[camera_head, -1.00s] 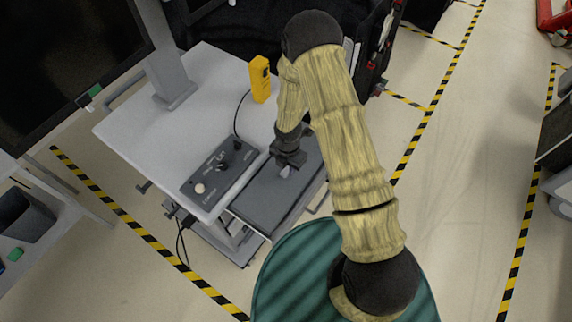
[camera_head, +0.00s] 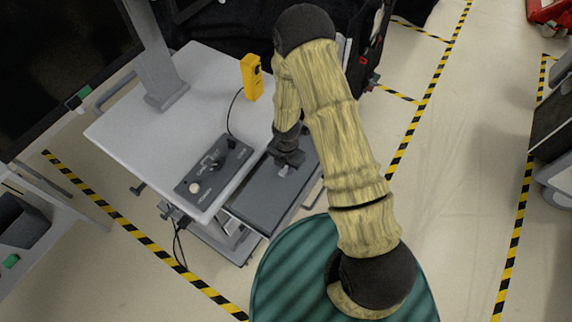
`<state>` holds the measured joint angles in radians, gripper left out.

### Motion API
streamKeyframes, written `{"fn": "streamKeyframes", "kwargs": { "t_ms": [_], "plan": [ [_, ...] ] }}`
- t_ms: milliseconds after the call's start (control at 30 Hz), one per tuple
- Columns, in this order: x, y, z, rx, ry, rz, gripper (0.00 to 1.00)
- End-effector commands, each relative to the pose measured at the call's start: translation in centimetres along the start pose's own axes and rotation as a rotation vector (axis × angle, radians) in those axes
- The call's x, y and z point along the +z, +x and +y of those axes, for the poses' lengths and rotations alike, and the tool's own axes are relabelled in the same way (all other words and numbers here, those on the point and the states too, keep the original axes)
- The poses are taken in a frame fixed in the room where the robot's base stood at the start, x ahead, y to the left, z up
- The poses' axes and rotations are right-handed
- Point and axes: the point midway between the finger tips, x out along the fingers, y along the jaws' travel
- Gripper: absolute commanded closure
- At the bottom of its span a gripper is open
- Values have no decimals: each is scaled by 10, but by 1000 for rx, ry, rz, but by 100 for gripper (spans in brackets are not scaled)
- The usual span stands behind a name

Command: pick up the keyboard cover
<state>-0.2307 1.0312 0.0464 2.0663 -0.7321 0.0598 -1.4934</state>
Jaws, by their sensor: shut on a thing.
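The keyboard cover (camera_head: 252,199) is a flat dark grey slab beside the right edge of the cart top, on the side nearer me. A small light grey handle (camera_head: 283,171) stands up from it. My gripper (camera_head: 285,166) comes down from above and is shut on this handle. The fingertips are small and partly hidden by the gripper body. My forearm hides the far right part of the cover. I cannot tell whether the cover is raised off its support.
The light grey cart top (camera_head: 140,130) holds a black control box (camera_head: 213,165) and a yellow device (camera_head: 251,78) on a cable. A monitor post (camera_head: 155,60) stands at the back left. Open floor (camera_head: 440,190) with striped tape lies to the right.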

Motion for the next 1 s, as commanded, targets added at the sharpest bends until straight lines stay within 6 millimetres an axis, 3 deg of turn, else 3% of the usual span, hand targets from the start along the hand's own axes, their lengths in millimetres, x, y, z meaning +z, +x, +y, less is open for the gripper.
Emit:
{"fn": "streamKeyframes", "kwargs": {
  "t_ms": [1000],
  "plan": [
    [0, -25, 0, 0, 0, 0, 97]
  ]
}}
